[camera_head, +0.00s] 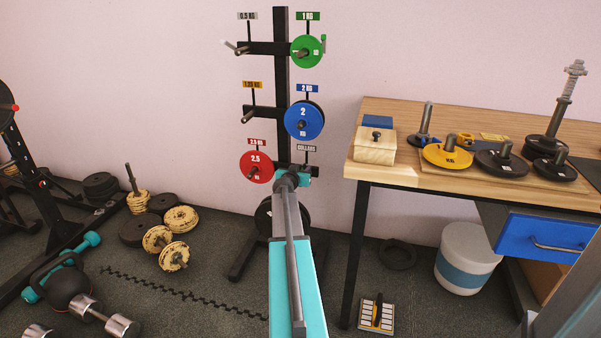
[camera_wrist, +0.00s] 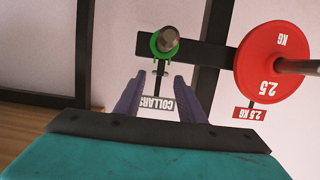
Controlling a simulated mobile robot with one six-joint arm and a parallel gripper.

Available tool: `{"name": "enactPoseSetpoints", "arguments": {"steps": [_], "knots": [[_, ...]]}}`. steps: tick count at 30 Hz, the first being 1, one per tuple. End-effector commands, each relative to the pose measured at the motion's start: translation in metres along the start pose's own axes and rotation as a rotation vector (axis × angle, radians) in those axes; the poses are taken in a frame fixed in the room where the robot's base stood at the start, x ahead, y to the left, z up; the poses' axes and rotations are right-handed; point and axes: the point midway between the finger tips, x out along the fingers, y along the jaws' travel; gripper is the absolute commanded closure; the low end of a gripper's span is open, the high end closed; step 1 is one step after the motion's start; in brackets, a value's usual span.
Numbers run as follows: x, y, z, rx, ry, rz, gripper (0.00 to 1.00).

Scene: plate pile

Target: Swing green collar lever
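The green collar (camera_wrist: 164,42) sits around the end of a grey peg in the wrist view. I cannot clearly make out its lever. The upside-down COLLARS sign (camera_wrist: 158,103) and its dark stem show between my fingers. My gripper (camera_wrist: 158,80) is open, its two purple-grey fingers apart with nothing held, and the collar appears just beyond the fingertips, not between them. In the head view my arm hides the collar, and the COLLARS sign (camera_head: 306,149) shows just above my wrist.
The black rack post (camera_head: 281,80) carries a red 2.5 plate (camera_head: 257,167), a blue 2 plate (camera_head: 304,121) and a green 1 kg plate (camera_head: 306,51). The red plate is also beside the collar peg in the wrist view (camera_wrist: 262,58). A wooden bench (camera_head: 420,178) stands right.

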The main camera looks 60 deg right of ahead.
Motion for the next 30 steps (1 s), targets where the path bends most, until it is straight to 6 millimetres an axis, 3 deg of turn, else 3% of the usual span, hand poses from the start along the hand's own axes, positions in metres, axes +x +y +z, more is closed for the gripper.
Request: {"name": "enactPoseSetpoints", "arguments": {"steps": [15, 30], "knots": [[0.026, 0.0, 0.001, 0.001, 0.0, 0.0, 0.64], [0.029, 0.001, 0.0, 0.0, 0.0, 0.0, 0.66]]}}
